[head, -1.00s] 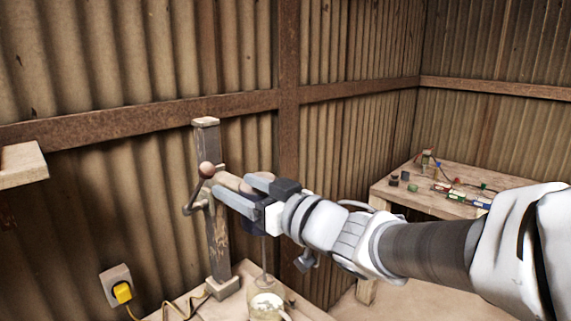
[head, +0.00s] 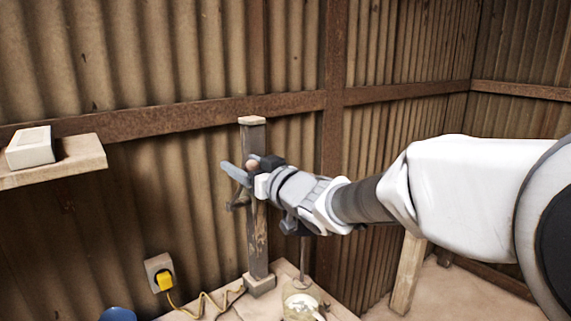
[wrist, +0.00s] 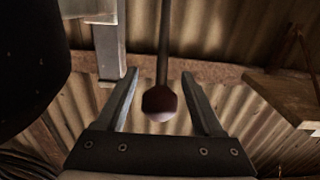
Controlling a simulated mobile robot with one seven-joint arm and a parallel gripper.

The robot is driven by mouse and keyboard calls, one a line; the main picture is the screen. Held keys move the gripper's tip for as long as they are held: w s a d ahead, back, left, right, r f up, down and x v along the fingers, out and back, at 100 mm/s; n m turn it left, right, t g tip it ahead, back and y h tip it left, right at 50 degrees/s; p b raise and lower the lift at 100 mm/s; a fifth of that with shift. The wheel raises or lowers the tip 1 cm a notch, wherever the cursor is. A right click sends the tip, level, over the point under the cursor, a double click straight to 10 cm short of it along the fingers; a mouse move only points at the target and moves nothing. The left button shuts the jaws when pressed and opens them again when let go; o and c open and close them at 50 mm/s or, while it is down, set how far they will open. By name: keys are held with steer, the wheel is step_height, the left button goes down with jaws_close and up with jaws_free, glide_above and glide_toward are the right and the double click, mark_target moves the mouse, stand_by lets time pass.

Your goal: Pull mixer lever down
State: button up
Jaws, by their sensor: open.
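The mixer is an upright wooden post (head: 257,230) on a bench by the wall. A metal stirring rod hangs beside it over a pale jar (head: 300,307). Its lever is a thin dark rod (wrist: 163,48) ending in a round reddish-brown knob (wrist: 160,103). In the head view the knob (head: 253,164) shows among my fingers near the upper post. My gripper (head: 239,171) is open in front of the post. In the wrist view my gripper (wrist: 158,74) has the knob between its two fingers, with gaps on both sides. The lever's pivot is mostly hidden by my gripper.
A wooden shelf (head: 75,166) with a white box (head: 30,147) is on the left wall. A yellow plug (head: 165,281) sits in a wall socket, its cable running across the bench. A blue round object (head: 118,314) is at the bottom edge.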

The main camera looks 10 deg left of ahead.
jaws_close()
stand_by(0.3)
stand_by(1.1)
